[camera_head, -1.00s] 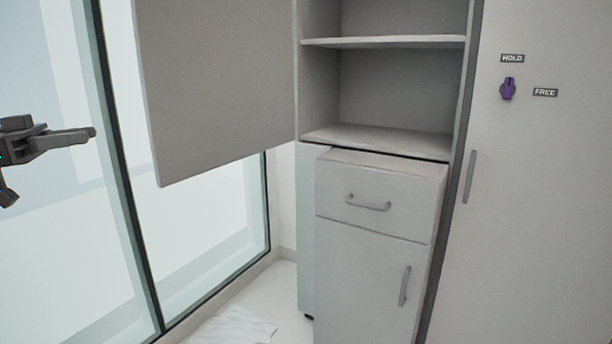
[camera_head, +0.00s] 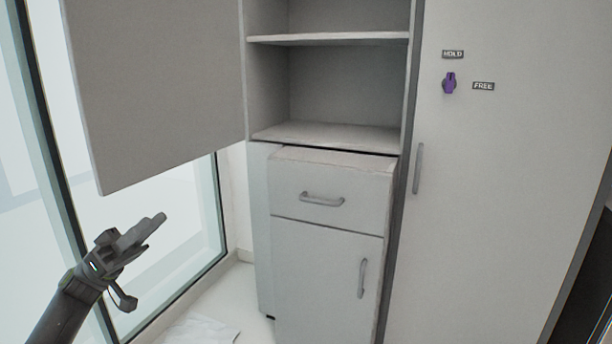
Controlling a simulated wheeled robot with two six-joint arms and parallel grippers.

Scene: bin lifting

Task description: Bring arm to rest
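My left gripper (camera_head: 148,228) is at the lower left, below the open cabinet door, in front of the glass wall. It is dark grey and seen side-on. Its fingers point up and to the right and overlap in the picture, so I cannot tell whether they are open or shut. No object shows in it. My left forearm comes up from the bottom left edge. My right gripper is not in view.
The open grey door (camera_head: 160,85) hangs above my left gripper. An empty shelf cabinet (camera_head: 335,134) stands over a drawer unit (camera_head: 310,178). A tall door (camera_head: 510,170) at right carries a purple knob (camera_head: 450,83). A pale cloth (camera_head: 203,330) lies on the floor.

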